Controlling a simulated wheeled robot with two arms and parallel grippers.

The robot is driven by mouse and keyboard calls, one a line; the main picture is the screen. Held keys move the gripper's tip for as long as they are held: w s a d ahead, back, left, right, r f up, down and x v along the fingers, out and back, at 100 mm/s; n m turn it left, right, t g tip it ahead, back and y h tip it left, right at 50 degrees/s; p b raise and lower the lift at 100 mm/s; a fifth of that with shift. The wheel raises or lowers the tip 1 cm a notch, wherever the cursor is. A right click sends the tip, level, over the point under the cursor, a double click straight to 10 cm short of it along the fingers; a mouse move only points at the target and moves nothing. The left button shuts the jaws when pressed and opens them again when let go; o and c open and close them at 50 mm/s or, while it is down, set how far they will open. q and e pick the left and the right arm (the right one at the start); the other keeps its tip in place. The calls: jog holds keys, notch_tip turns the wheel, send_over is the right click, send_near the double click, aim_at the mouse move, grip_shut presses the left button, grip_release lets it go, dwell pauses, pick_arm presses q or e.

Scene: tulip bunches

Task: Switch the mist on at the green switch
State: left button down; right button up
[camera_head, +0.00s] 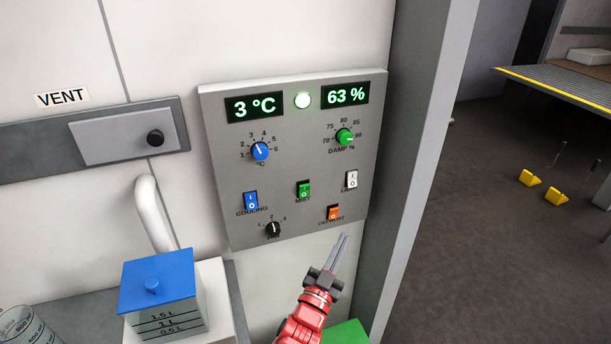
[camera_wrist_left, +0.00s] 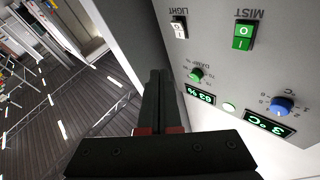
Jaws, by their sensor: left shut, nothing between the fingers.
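The green mist switch (camera_head: 304,189) is a rocker in the middle of the grey control panel (camera_head: 222,112), above the word MIST. It also shows in the left wrist view (camera_wrist_left: 243,37), upside down. My left gripper (camera_head: 344,237) is shut and empty, its fingers pointing up just below the panel's lower right, apart from the switch and to its lower right. In the left wrist view the closed fingers (camera_wrist_left: 161,75) lie left of the switch. My right gripper is not in view.
Near the switch are the blue cooling switch (camera_head: 251,200), the white light switch (camera_head: 351,179), the orange defrost switch (camera_head: 333,212) and several dials. A blue-lidded container (camera_head: 160,278) stands at lower left. A grey door frame (camera_head: 419,130) borders the panel's right.

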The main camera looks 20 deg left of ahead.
aim_at(304, 190)
pick_arm(q)
jog(key=shift+w+a+r+n+g+y+p, duration=0.3)
jog(key=shift+a+n+g+y+p, duration=0.5)
jog(key=shift+g+y, duration=0.3)
jog(key=shift+w+a+r+n+g+y+p, duration=0.15)
jog(key=shift+w+a+n+g+y+p, duration=0.1)
jog(key=shift+a+n+g+y+p, duration=0.65)
jog(key=shift+w+a+r+n+g+y+p, duration=0.3)
jog(key=shift+a+n+g+y+p, duration=0.3)
jog(key=shift+a+g+y+p, duration=0.6)
jog(key=shift+d, duration=0.25)
jog(key=w+a+r+p, duration=0.3)
jog(key=w+a+p, duration=0.1)
jog(key=w+p, duration=0.1)
jog(key=shift+w+a, duration=0.25)
jog(key=shift+w, duration=0.65)
jog(key=shift+w+a+r, duration=0.1)
jog(key=shift+r, duration=0.1)
